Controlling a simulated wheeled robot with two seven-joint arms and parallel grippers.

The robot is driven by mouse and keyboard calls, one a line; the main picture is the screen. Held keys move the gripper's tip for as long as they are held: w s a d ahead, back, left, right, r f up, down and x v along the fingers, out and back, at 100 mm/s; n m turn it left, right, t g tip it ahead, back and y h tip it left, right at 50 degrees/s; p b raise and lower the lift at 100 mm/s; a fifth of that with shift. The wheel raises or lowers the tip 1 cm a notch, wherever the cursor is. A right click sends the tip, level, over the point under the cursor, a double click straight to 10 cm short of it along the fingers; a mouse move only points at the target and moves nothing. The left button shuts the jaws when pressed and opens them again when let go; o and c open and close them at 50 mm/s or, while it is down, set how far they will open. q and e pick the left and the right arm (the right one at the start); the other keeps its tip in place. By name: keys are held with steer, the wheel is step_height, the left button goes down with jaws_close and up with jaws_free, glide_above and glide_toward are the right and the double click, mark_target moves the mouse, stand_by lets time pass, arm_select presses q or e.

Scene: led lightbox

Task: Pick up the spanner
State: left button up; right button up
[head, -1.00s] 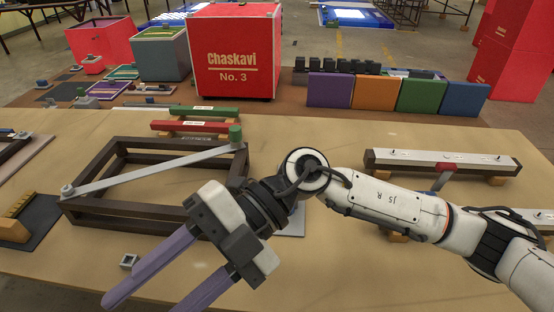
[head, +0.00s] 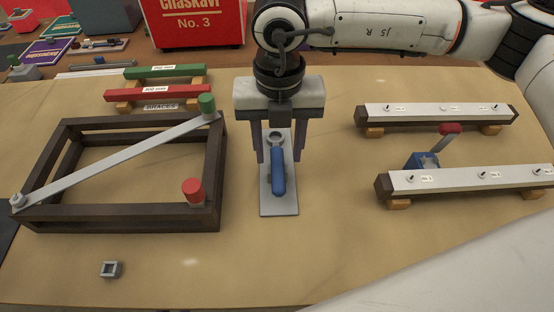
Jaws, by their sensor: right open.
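The spanner (head: 278,178) has a blue handle and a grey ring end. It lies on a grey plate (head: 279,209) in the middle of the table, handle toward me. My right gripper (head: 277,158) is open and points down over the plate, one purple finger on each side of the spanner's ring end. I cannot tell how high the fingertips are, and no contact with the spanner shows. My left gripper is not in view.
Left of the plate stands a dark wooden frame (head: 110,213) with a grey diagonal bar, a green knob and a red knob (head: 193,190). A small square grey part (head: 111,269) lies in front. To the right are two white-topped beams (head: 437,115) and a blue clamp (head: 422,160).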

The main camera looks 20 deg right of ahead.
mark_target(278, 166)
steer(key=f, duration=0.3)
steer(key=f+p, duration=0.1)
steer(key=f, duration=0.1)
steer(key=shift+w, duration=0.25)
jaws_close()
stand_by(1.1)
